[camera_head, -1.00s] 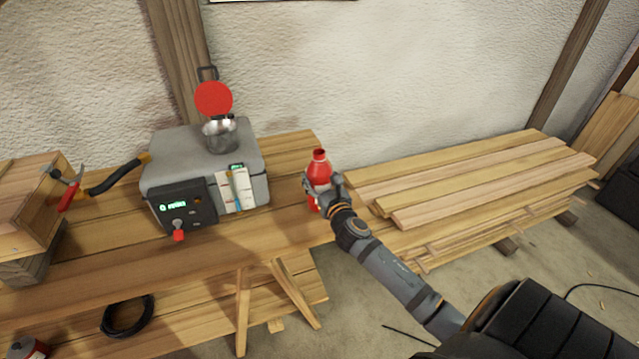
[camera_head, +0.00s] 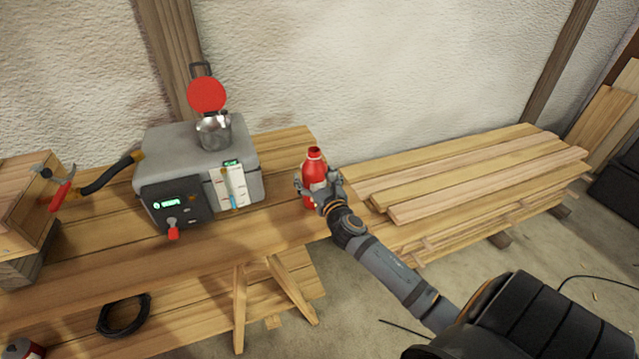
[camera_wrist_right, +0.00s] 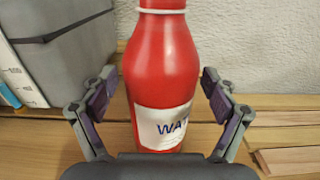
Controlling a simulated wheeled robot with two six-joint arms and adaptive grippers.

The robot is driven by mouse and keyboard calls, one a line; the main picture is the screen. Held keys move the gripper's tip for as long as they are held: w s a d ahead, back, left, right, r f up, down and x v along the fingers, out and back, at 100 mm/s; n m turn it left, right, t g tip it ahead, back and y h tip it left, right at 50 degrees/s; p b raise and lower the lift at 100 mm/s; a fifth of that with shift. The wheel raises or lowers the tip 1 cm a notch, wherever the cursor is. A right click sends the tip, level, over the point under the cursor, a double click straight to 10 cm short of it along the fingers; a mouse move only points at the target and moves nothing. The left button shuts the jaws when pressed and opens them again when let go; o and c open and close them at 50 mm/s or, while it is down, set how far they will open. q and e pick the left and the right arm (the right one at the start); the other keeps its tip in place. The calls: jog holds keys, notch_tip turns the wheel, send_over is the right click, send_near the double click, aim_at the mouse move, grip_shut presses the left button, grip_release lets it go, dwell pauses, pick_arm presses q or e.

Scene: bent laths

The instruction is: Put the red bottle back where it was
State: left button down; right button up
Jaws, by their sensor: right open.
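The red bottle (camera_head: 315,168) stands upright on the right end of the wooden workbench (camera_head: 200,238). In the right wrist view the red bottle (camera_wrist_right: 163,65) shows a white label with dark letters and a pale ring at its neck. My right gripper (camera_head: 320,190) is at the bottle, its fingers open on both sides of it. In the wrist view the fingers of my right gripper (camera_wrist_right: 162,90) stand apart from the bottle, with a gap on each side. My left gripper is not in view.
A grey steamer box (camera_head: 200,165) with a metal pot (camera_head: 214,130) on top stands left of the bottle. Stacked planks (camera_head: 470,180) lie to the right. A wooden box (camera_head: 25,205) and a red-handled tool (camera_head: 61,195) are at far left. The bench front is clear.

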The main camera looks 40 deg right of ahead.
jog(key=v, duration=1.1)
jog(key=shift+s+b, duration=0.4)
jog(key=shift+b, duration=0.05)
